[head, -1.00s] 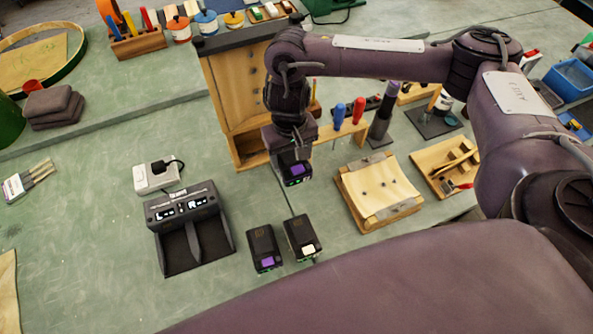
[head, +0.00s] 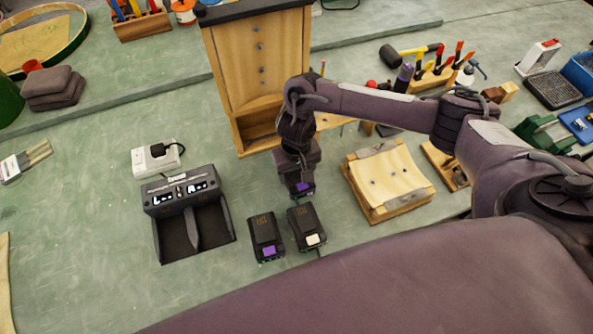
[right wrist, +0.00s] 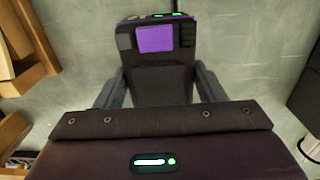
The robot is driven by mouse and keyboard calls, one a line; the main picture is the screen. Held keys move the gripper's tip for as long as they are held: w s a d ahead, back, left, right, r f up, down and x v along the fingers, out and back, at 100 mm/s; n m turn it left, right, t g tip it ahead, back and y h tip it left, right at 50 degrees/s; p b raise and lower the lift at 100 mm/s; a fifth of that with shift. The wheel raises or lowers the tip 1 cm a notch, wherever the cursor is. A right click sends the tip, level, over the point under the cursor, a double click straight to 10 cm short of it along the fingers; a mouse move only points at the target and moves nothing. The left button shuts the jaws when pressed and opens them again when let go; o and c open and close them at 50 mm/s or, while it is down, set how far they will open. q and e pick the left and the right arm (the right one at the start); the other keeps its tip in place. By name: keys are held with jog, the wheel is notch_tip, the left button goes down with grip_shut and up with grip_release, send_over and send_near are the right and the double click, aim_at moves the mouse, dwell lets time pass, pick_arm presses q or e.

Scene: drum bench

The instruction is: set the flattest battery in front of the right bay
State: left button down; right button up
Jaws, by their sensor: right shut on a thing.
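My right gripper (head: 299,184) is shut on a dark battery with a purple latch (head: 305,189). The held battery also shows in the right wrist view (right wrist: 157,75), between the fingers, with green lights at its far end. It is behind the two other batteries in the head view; I cannot tell whether it touches the bench. One battery with a purple latch (head: 263,232) and one with a white latch (head: 304,222) stand side by side. The charger (head: 180,195), marked L and R, is to their left, and both bays look empty. My left gripper is out of view.
A white plug block (head: 151,160) with a black plug is behind the charger. A wooden cabinet (head: 259,60) stands behind my right gripper, and a wooden board with a curved sheet (head: 388,182) lies to its right. Bench in front of the charger is clear.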

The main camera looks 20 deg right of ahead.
jog(key=o, duration=1.3)
